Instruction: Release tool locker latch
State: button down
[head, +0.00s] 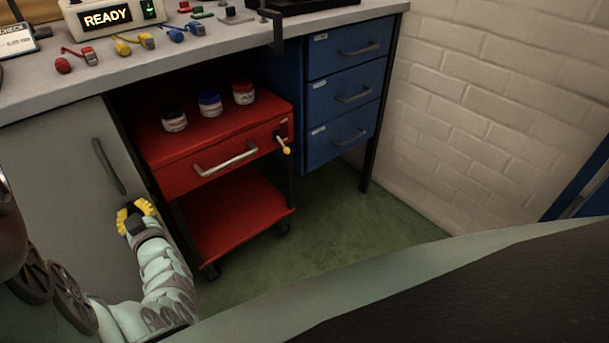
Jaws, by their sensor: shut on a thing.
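The grey locker door (55,190) is under the bench at the left. Its dark upright handle (108,166) is near the door's right edge. My gripper (135,213) has yellow fingers and is just below and right of that handle, at the door's right edge. It is shut on a small dark piece there, which looks like the latch. The fingers hide most of this piece, so I cannot tell how it is turned. The door looks closed.
A red cart (175,180) with several jars on top stands right of the locker; a yellow-tipped lever (284,146) sticks out from its drawer front. Blue drawers (345,95) are beyond it. The bench top (55,93) holds coloured connectors. Green floor (340,225) is free at the right.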

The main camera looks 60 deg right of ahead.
jog(key=shift+f+m, duration=0.15)
jog(key=shift+m, duration=0.55)
jog(key=c, duration=1)
grip_release()
jog(key=v, duration=1.2)
jog(key=shift+r, duration=0.2)
